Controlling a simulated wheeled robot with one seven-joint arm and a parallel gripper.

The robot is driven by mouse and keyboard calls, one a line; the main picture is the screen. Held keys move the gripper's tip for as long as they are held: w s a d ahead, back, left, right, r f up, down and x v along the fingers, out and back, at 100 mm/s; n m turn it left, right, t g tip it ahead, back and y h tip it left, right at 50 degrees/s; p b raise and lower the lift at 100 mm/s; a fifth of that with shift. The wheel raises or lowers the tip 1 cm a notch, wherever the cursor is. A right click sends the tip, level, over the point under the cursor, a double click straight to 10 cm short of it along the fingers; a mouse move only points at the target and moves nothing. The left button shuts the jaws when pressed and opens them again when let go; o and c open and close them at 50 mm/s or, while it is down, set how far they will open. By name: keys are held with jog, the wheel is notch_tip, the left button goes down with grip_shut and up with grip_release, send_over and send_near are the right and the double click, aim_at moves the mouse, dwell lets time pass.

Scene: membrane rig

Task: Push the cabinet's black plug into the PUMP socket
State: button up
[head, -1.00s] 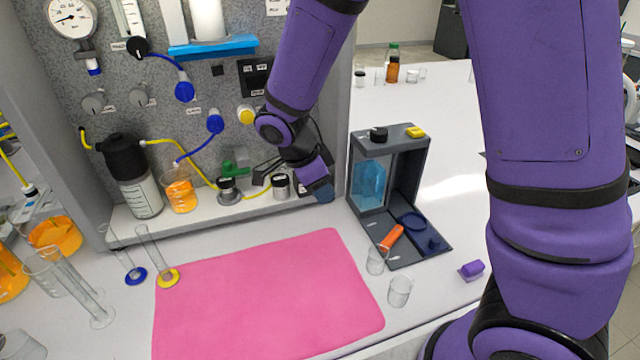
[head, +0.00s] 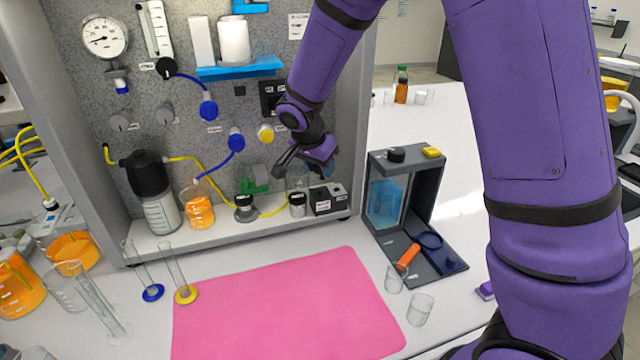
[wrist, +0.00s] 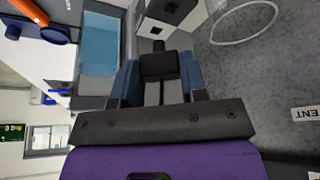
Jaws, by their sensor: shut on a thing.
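My gripper (wrist: 160,82) is shut on a black plug (wrist: 158,66) in the wrist view, with a blue-grey finger on each side. Ahead of the plug, with a small gap, is a grey and black box (wrist: 172,14) with a dark square opening facing me. In the head view this box (head: 326,200) stands at the right end of the cabinet shelf, just below my gripper (head: 326,172). The plug is hidden there. A black panel with small white labels (head: 272,97) is on the cabinet's back wall. I cannot read which socket is marked PUMP.
A silver-capped jar (head: 298,205) stands just left of the box, and a clear glass vessel (head: 297,177) is close by. A dark stand (head: 440,180) is to the right. A pink mat (head: 285,310) lies clear in front.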

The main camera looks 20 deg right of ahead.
jog(key=shift+w+d+r+n, duration=0.1)
jog(key=shift+w+r+n, duration=0.1)
jog(key=shift+w+n, duration=0.25)
jog(key=shift+w+d+r+n, duration=0.15)
jog(key=shift+w+n, duration=0.1)
jog(key=shift+w, duration=0.4)
jog(key=shift+w+a, duration=0.1)
jog(key=shift+w, duration=0.05)
jog(key=shift+f, duration=4.1)
jog(key=o, duration=1)
jog(key=v, duration=1)
jog(key=shift+s+r, duration=0.3)
jog(key=shift+r, duration=0.05)
